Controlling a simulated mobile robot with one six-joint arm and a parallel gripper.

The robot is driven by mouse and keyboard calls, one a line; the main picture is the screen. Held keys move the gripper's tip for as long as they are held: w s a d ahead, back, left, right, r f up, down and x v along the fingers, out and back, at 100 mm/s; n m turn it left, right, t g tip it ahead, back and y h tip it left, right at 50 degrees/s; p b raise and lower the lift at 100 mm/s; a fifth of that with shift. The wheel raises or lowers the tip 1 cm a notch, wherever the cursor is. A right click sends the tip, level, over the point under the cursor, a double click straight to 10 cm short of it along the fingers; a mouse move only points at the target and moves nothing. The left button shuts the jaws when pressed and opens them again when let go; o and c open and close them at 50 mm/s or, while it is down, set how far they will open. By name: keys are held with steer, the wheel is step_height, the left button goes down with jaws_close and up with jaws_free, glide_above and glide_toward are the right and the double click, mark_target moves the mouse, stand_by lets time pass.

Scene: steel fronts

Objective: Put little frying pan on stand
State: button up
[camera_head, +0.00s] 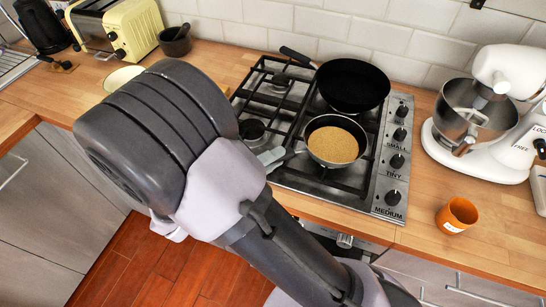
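A little frying pan (335,143) with a dark rim and a brown, grainy-looking inside sits on the front right part of the gas hob. Its handle points left toward my arm; a pale grey-green piece (272,155) shows at that end, and I cannot tell whether it is the handle's grip. A pale cream, round-edged thing (122,77) lies on the counter at the left, partly covered by my arm. I cannot tell whether it is the stand. My arm fills the middle of the view, and my gripper cannot be made out.
A larger black pan (352,86) stands behind the little one on the hob (290,172). A white mixer (490,155) and orange cup (457,215) are at right. A yellow toaster (117,25), dark mortar (175,41) and black kettle (43,25) stand at back left.

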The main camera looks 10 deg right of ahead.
steer(key=o, duration=0.4)
steer(key=p+v, duration=0.5)
steer(key=v, duration=1.2)
steer(key=s+d+r+m+g+y+b, duration=0.1)
steer(key=s+d+r+m+g+y, duration=0.15)
steer(key=d+g+y, duration=0.35)
steer(key=s+d+r+m+g+y, duration=0.1)
steer(key=d+r+m+g+y, duration=0.2)
steer(key=d, duration=0.5)
steer(key=r+m+t+y, duration=0.1)
steer(key=r+t+y, duration=0.1)
steer(key=s+d+r+m+t+y, duration=0.1)
steer(key=r+t+y, duration=0.1)
steer(key=r+y, duration=0.1)
steer(key=s+d+r+m+t+y, duration=0.1)
steer(key=r+m+t+y, duration=0.1)
steer(key=t+y, duration=0.1)
steer(key=shift+s+r+b, duration=0.15)
steer(key=shift+r+b, duration=0.25)
